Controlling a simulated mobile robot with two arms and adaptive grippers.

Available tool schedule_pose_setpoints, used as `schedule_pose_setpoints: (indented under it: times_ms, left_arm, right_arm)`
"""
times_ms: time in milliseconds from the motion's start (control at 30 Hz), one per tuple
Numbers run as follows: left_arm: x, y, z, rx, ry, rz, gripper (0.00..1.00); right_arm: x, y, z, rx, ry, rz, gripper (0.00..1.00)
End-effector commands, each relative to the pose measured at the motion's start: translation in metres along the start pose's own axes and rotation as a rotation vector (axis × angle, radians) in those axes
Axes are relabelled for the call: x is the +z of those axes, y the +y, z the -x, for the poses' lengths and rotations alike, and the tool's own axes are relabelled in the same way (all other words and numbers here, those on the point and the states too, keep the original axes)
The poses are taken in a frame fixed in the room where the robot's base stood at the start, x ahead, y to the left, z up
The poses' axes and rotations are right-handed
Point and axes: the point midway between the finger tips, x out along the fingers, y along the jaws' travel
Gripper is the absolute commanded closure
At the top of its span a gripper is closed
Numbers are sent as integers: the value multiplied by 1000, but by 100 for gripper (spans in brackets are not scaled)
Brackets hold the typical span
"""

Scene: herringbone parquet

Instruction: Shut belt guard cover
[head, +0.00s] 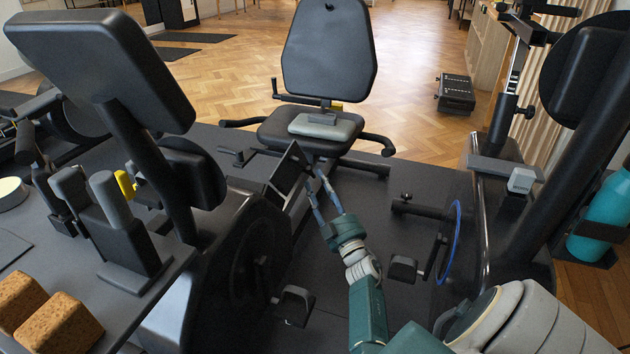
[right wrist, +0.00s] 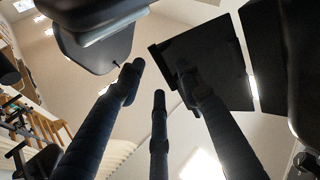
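A dark flat panel (head: 288,168), which looks like the belt guard cover, stands tilted up from the black housing (head: 262,250) of the exercise bike at the middle. My right gripper (head: 317,182) is just right of the panel, fingers pointing up and away. In the right wrist view the fingers (right wrist: 158,88) are spread with nothing between them. The dark panel (right wrist: 215,60) shows there behind the right finger; I cannot tell whether they touch. The panel's hinge is not clear to see. My left gripper is not in view.
A seat (head: 310,130) with a grey pad and side handles is behind the panel. Pedals (head: 295,305) stick out by the housing. A blue-rimmed wheel (head: 450,243) and a teal bottle (head: 603,215) are at right. Cork blocks (head: 60,325) lie at front left. Parquet beyond is mostly clear.

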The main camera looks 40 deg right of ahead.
Motion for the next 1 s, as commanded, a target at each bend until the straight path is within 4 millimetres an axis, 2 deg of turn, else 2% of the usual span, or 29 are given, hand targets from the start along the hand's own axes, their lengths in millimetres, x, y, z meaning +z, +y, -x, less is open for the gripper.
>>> schedule_pose_setpoints:
  times_ms: [200, 567, 767, 1000]
  left_arm:
    - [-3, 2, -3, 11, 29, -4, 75]
    - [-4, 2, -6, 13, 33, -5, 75]
    - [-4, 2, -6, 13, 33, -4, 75]
    - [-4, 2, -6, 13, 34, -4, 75]
  right_arm:
    - [1, 0, -27, 0, 1, 0, 65]
    - [0, 0, -33, -1, 0, 0, 65]
    - [0, 0, -33, -1, -1, 0, 100]
    - [0, 0, -33, -2, 0, 0, 100]
